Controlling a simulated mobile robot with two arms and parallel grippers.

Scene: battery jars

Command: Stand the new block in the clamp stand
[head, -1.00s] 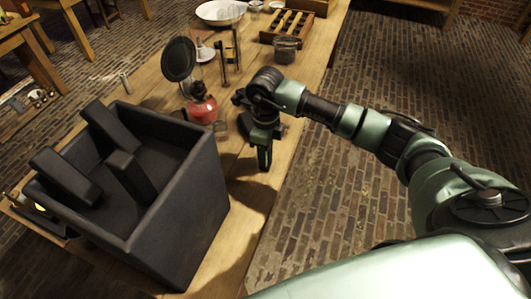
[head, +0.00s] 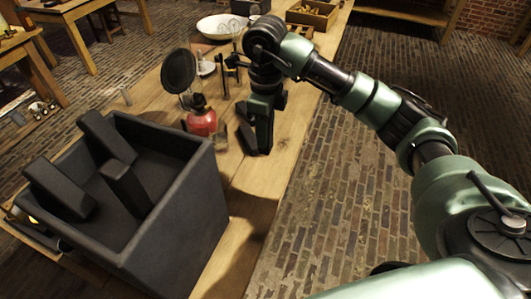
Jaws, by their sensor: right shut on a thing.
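My right gripper (head: 256,140) points down over the wooden table, near its right edge. It is shut on a dark block (head: 246,137), which shows only in part beside the green finger. Whether the block touches the table I cannot tell. A thin upright stand with a dark clamp-like piece (head: 223,76) is behind the gripper, to its left, and looks like the clamp stand. My arm hides part of the table around it. My left gripper is not in view.
A large black box (head: 180,215) holding several dark blocks (head: 125,186) stands at the table's near left. A white bowl (head: 222,26) is farther back.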

